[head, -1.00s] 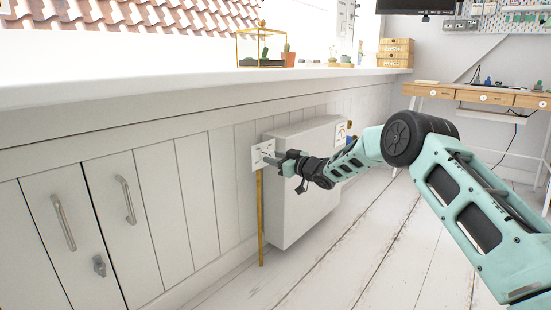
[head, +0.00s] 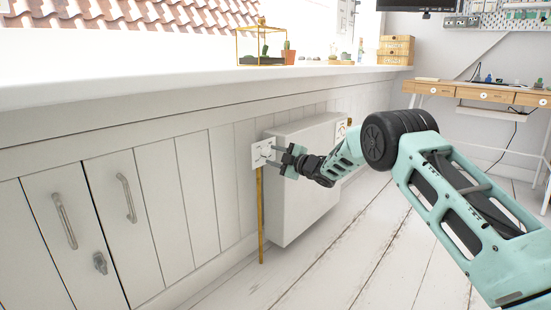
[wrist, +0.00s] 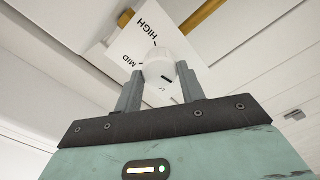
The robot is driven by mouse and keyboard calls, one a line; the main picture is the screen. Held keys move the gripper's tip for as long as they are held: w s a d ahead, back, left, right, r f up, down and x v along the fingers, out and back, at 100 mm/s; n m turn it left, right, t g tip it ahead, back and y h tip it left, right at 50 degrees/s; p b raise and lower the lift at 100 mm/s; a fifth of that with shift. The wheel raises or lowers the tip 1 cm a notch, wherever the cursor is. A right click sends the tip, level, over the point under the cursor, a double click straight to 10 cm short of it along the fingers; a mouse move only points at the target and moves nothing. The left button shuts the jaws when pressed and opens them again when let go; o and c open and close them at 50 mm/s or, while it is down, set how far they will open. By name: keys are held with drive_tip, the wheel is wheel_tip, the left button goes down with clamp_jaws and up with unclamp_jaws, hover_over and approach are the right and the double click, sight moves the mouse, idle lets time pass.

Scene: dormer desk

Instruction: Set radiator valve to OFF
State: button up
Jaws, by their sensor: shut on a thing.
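The radiator valve is a white round knob (wrist: 160,72) with a short dark mark, on a white dial plate (wrist: 142,42) that also shows in the head view (head: 262,153). The plate reads HIGH and MID in the wrist view; other lettering below the knob is mostly hidden. My gripper (wrist: 160,88) has one finger on each side of the knob and is shut on it. In the head view my gripper (head: 278,154) reaches the plate from the right. The setting that the knob's mark points to is not clear.
The white radiator (head: 300,195) stands just behind the plate, along the panelled wall. A brass pipe (head: 261,215) runs down below the plate. Cupboard doors (head: 122,220) with handles are at the left. The windowsill (head: 180,85) juts out above. The plank floor (head: 380,245) is clear.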

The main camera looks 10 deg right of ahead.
drive_tip(key=n, duration=0.3)
drive_tip(key=shift+f+b, duration=0.1)
drive_tip(key=shift+b, duration=0.3)
drive_tip(key=shift+n, duration=0.5)
drive_tip(key=o, duration=1)
drive_tip(key=shift+s+d+r+p, duration=0.2)
drive_tip(key=shift+s+d+p, duration=0.1)
drive_tip(key=shift+s+d, duration=0.1)
drive_tip(key=p+v, duration=0.6)
drive_tip(key=v, duration=1)
drive_tip(key=shift+s+f, duration=0.1)
drive_tip(key=shift+s, duration=0.1)
